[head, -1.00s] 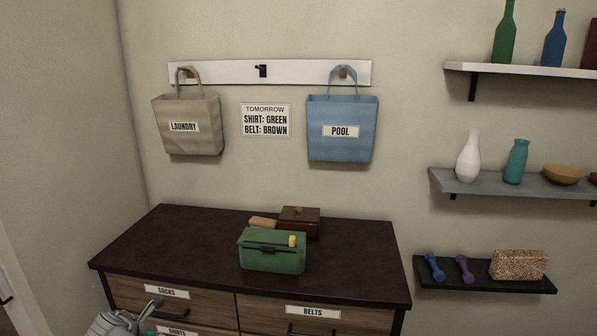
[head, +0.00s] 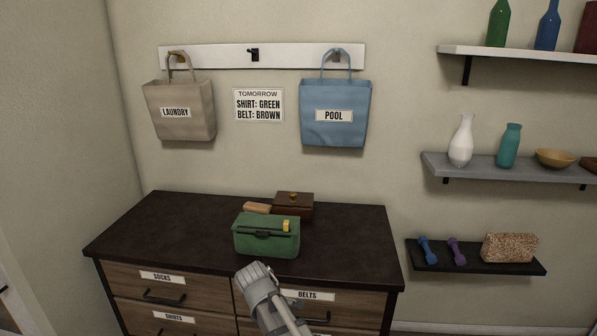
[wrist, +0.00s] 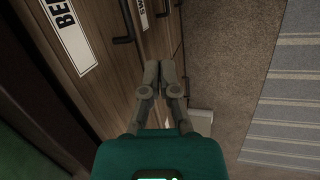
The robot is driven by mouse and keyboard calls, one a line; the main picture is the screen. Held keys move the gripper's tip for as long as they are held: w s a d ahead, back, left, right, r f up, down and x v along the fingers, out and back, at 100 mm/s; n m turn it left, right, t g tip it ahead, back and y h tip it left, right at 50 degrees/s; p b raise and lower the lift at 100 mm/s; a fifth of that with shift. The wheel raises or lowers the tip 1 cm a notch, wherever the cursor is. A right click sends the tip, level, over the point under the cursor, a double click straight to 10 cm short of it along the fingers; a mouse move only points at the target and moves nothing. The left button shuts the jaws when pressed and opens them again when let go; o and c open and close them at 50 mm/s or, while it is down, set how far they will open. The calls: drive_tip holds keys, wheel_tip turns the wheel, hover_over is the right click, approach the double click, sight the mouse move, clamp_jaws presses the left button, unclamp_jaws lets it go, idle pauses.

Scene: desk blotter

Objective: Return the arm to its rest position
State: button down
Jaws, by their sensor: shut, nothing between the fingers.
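My gripper (wrist: 160,72) shows in the wrist view with its two fingers together, shut and empty. It points down along the wooden drawer fronts, near the belts label (wrist: 66,32), and touches nothing that I can make out. In the head view a grey part of my arm (head: 262,292) stands in front of the dresser (head: 150,232), between the socks drawer and the belts drawer. The fingers cannot be made out there.
A green box (head: 262,240), a brown box (head: 293,207) and a tan block (head: 256,208) sit on the dresser top. Drawer handles (head: 164,297) stick out. Shelves (head: 478,256) are on the right. A striped rug (wrist: 290,95) lies on the floor.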

drive_tip(key=s+d+m+g+y, duration=0.1)
drive_tip(key=s+d+m, duration=0.2)
drive_tip(key=d+m, duration=0.35)
drive_tip(key=s+d+f+m+g+y, duration=0.1)
drive_tip(key=s+d+m, duration=0.2)
drive_tip(key=d, duration=0.6)
drive_tip(key=s+d+m+g+y, duration=0.1)
drive_tip(key=s+d+m, duration=0.2)
drive_tip(key=d+m, duration=0.35)
wheel_tip(320, 180, up, 18)
drive_tip(key=d+n+p, duration=0.1)
drive_tip(key=p, duration=1.7)
drive_tip(key=shift+w+d+r+p, duration=0.25)
drive_tip(key=shift+d+p, duration=0.05)
